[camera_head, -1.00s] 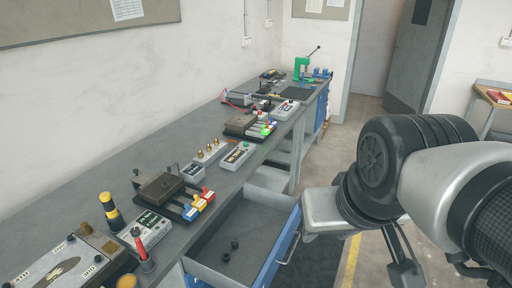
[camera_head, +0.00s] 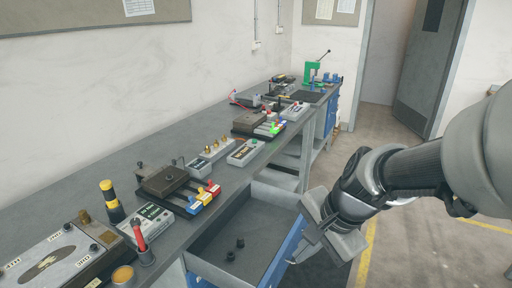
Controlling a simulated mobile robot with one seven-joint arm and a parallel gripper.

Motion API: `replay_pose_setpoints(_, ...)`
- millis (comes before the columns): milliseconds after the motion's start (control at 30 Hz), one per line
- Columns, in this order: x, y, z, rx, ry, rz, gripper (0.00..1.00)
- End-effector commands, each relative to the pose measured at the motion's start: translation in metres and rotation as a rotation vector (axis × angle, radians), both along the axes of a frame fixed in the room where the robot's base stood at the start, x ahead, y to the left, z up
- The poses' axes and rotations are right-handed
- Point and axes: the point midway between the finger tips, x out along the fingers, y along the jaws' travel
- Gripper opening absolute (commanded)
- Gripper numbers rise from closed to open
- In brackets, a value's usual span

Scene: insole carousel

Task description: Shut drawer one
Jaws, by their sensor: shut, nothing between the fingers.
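An open drawer (camera_head: 262,222) with grey walls and a blue front (camera_head: 285,258) sticks out from under the near part of the workbench. Two small dark pieces (camera_head: 236,249) lie on its floor. No number can be read on the drawer. My gripper (camera_head: 301,252) is at the outer side of the drawer front, close to its handle. It is shut and holds nothing. The gripper's body covers part of the front and handle, and I cannot tell whether the fingertips touch them.
The long grey workbench (camera_head: 85,182) carries grey boxes, a dark fixture with coloured tabs (camera_head: 205,197) and a red-handled tool (camera_head: 139,236) above the drawer. A green press (camera_head: 311,72) stands at the far end. The floor (camera_head: 425,245) on the right is clear.

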Motion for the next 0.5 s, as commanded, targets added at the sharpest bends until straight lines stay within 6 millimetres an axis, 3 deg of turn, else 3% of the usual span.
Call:
replay_pose_setpoints(33,0.009,-0.002,-0.053,0.068,0.077,-0.153,0.0)
replay_pose_setpoints(200,0.029,-0.01,-0.147,0.232,0.264,-0.626,0.0)
replay_pose_setpoints(300,0.034,-0.016,-0.183,0.281,0.335,-0.817,0.0)
replay_pose_setpoints(500,0.037,-0.02,-0.21,0.315,0.386,-0.966,0.0)
